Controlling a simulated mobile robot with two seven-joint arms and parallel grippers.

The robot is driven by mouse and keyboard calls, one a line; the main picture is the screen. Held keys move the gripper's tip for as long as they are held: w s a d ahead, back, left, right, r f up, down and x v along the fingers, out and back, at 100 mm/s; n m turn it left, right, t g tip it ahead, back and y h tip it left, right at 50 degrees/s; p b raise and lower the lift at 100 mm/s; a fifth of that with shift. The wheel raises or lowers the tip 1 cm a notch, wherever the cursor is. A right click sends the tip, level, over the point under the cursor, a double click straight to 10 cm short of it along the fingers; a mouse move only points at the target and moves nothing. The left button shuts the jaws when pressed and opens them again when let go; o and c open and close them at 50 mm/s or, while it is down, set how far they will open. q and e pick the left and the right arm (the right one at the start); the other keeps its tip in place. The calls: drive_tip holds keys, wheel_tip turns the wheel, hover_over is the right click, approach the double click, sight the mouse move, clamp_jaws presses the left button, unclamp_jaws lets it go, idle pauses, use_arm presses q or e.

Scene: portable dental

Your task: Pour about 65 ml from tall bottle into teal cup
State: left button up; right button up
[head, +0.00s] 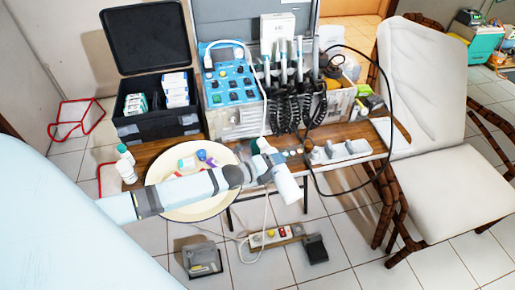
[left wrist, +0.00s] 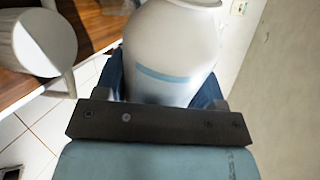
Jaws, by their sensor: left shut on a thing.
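My left gripper (head: 272,168) reaches in from the left over the basin, at the table's front edge. In the left wrist view it is shut on a white, round-bodied vessel with a blue band, which I take for the tall bottle (left wrist: 175,45). Its open rim is cut off by the top of that view. In the head view a white cylinder, apparently the bottle (head: 288,188), hangs tilted at the arm's end. A pale cup with a handle (left wrist: 42,42) stands on the table in the left wrist view; its teal colour cannot be confirmed. My right gripper is not in view.
A cream basin (head: 190,211) with small items lies under my left arm. A blue control unit (head: 230,78) and corded handpieces stand behind. A power strip (head: 270,236) lies on the floor; a chair (head: 450,180) stands right.

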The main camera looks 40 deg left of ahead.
use_arm(q)
drive_tip(key=shift+r, duration=0.25)
drive_tip(key=shift+f+m+y, duration=0.15)
drive_tip(key=shift+m+y, duration=0.15)
drive_tip(key=shift+m, duration=0.1)
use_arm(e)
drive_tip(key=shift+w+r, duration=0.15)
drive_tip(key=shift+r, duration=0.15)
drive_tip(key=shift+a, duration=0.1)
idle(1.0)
